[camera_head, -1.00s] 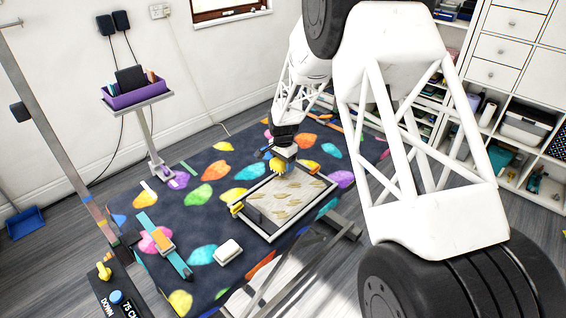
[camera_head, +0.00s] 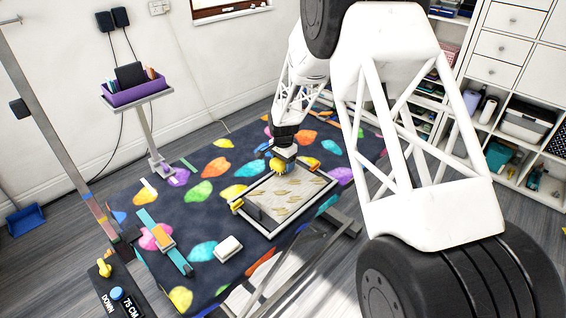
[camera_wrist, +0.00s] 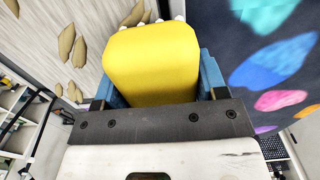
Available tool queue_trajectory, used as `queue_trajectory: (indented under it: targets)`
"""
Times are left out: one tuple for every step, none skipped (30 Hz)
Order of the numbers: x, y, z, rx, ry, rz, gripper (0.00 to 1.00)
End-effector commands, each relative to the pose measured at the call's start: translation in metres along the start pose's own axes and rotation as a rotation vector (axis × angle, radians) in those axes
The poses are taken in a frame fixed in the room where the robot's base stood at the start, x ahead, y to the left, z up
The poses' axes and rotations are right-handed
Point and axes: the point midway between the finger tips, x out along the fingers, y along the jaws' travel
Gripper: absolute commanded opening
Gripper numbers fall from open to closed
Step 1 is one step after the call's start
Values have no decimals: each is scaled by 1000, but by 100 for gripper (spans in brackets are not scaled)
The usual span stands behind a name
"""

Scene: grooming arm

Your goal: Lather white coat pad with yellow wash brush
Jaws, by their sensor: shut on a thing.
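The white coat pad (camera_head: 296,197) lies in a light frame on the dark table with a colourful paw-like pattern. It carries several tan marks. The yellow wash brush (camera_head: 277,165) is at the pad's far left corner; it also fills the middle of the wrist view (camera_wrist: 152,62). My gripper (camera_head: 284,150) is shut on the brush, with a blue finger on each side of it in the wrist view. Several small white tips show at the brush's far end, over the pad (camera_wrist: 90,30). I cannot tell whether the brush touches the pad.
A yellow clip-like piece (camera_head: 237,205) sits on the frame's left edge. A white block (camera_head: 228,248) and a teal strip with an orange piece (camera_head: 165,242) lie on the table (camera_head: 200,222). A purple tray (camera_head: 137,92) stands at the back left. Shelves (camera_head: 500,110) are at the right.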

Motion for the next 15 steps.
queue_trajectory:
  targets:
    - [0, 1, 0, 0, 0, 0, 47]
    - [0, 2, 0, 0, 0, 0, 47]
    - [0, 4, 0, 0, 0, 0, 47]
    - [0, 6, 0, 0, 0, 0, 47]
    - [0, 8, 0, 0, 0, 0, 47]
    - [0, 11, 0, 0, 0, 0, 47]
    - [0, 14, 0, 1, 0, 0, 47]
    - [0, 17, -1, 1, 0, -1, 47]
    - [0, 22, -1, 1, 0, 0, 47]
    - [0, 25, -1, 1, 0, 0, 47]
    - [0, 29, 0, 2, 0, 0, 47]
    - [0, 33, 0, 2, 0, 0, 47]
    - [0, 36, 0, 2, 0, 0, 47]
    - [-1, 40, 0, 2, 0, 0, 47]
    - [0, 44, 0, 1, 0, 0, 47]
